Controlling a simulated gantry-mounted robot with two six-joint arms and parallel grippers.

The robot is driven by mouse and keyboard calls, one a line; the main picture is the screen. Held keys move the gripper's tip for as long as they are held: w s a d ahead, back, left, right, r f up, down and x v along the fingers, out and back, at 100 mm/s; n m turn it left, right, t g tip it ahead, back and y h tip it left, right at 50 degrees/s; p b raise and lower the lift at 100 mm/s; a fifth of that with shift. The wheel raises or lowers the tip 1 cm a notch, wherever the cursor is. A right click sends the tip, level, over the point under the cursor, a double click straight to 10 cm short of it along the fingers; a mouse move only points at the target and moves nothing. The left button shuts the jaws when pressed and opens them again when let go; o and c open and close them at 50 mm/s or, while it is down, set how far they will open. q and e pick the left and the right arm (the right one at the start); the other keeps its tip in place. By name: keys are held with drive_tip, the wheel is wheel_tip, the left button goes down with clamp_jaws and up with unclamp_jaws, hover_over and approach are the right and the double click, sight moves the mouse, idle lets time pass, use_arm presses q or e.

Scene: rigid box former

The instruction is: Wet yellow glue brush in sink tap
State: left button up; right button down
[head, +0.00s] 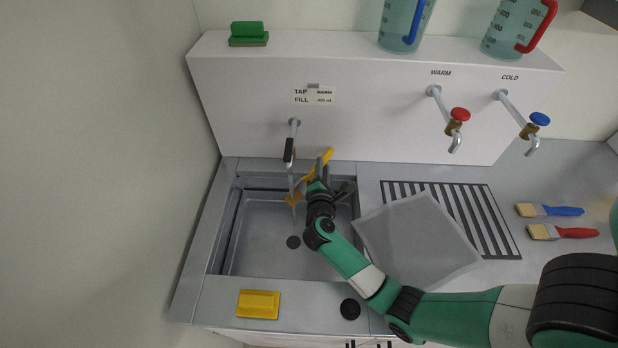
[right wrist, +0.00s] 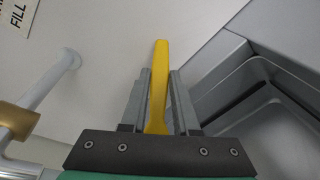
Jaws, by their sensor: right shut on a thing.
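The yellow glue brush (head: 327,156) is in my right gripper (head: 319,174), over the back of the sink (head: 232,225). Its yellow handle points up and to the right, and its tan bristles (head: 293,199) point down and left. The bristles appear just below the spout of the sink tap (head: 289,150), which has a black handle. A thin pale streak runs down near the bristles; I cannot tell clearly if it is water. In the right wrist view the yellow handle (right wrist: 160,75) stands between the two grey fingers. My left gripper is out of view.
A yellow sponge (head: 258,304) lies on the front rim. A grey cloth (head: 415,240) lies right of the sink, partly over the drain grille (head: 480,205). Blue (head: 560,211) and red (head: 570,232) brushes lie farther right. Warm (head: 459,114) and cold (head: 540,119) taps project from the back wall.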

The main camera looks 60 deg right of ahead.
idle(0.3)
drive_tip(key=s+a+p, duration=0.2)
drive_tip(key=s+a, duration=0.3)
drive_tip(key=s, duration=0.1)
drive_tip(key=shift+a, duration=0.25)
drive_tip(key=shift+r, duration=0.15)
idle(1.4)
drive_tip(key=s+a+r+p, duration=0.3)
drive_tip(key=p, duration=0.1)
drive_tip(key=shift+s+a+r, duration=0.15)
drive_tip(key=shift+s+r, duration=0.15)
drive_tip(key=shift+r, duration=0.05)
